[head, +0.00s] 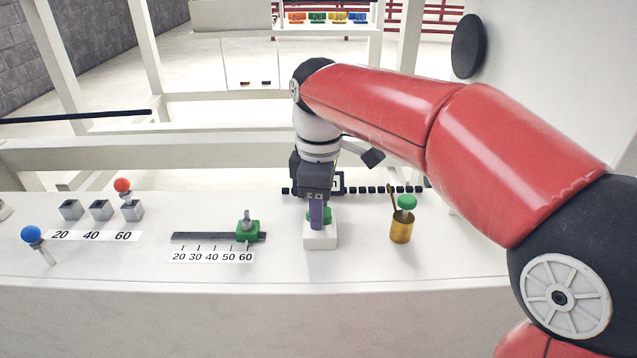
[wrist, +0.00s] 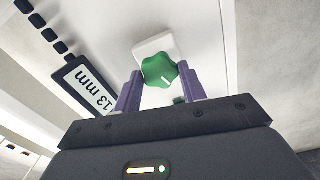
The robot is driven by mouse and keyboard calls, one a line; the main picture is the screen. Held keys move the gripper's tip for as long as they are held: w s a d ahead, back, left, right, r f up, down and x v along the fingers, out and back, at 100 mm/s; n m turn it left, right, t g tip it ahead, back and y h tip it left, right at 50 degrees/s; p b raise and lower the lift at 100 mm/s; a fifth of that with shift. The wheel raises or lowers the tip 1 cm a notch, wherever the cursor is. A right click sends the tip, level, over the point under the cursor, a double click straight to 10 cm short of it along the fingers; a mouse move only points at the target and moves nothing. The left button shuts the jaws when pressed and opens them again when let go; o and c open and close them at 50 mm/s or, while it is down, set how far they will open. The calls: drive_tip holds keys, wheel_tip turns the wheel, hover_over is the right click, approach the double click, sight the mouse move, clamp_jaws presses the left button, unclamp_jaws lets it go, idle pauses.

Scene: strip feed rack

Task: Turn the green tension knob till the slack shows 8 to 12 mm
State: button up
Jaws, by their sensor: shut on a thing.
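The green tension knob (wrist: 158,70) sits on a white block and has a white mark on its face. In the head view the knob (head: 312,215) is partly hidden behind a finger. My gripper (wrist: 160,76) has its two purple fingers shut on the knob, one on each side. In the head view my gripper (head: 319,216) points down over the white block (head: 320,239). The slack display (wrist: 90,85) reads 13 mm, seen rotated in the wrist view. In the head view the display (head: 338,181) is mostly hidden behind my gripper.
A brass cup (head: 401,228) with a green-topped item stands just right of the knob. Left are a green slider (head: 248,231) on a 20–60 scale, near 60, a blue ball lever (head: 31,235) and a red ball lever (head: 122,185). A dark segmented strip (head: 380,190) runs behind.

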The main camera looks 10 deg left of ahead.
drive_tip(key=o, duration=0.6)
drive_tip(key=shift+c, duration=0.2)
drive_tip(key=shift+r, duration=3)
drive_tip(key=shift+o, duration=0.4)
drive_tip(key=shift+o, duration=1.2)
drive_tip(key=shift+r, duration=3)
drive_tip(key=shift+f, duration=0.1)
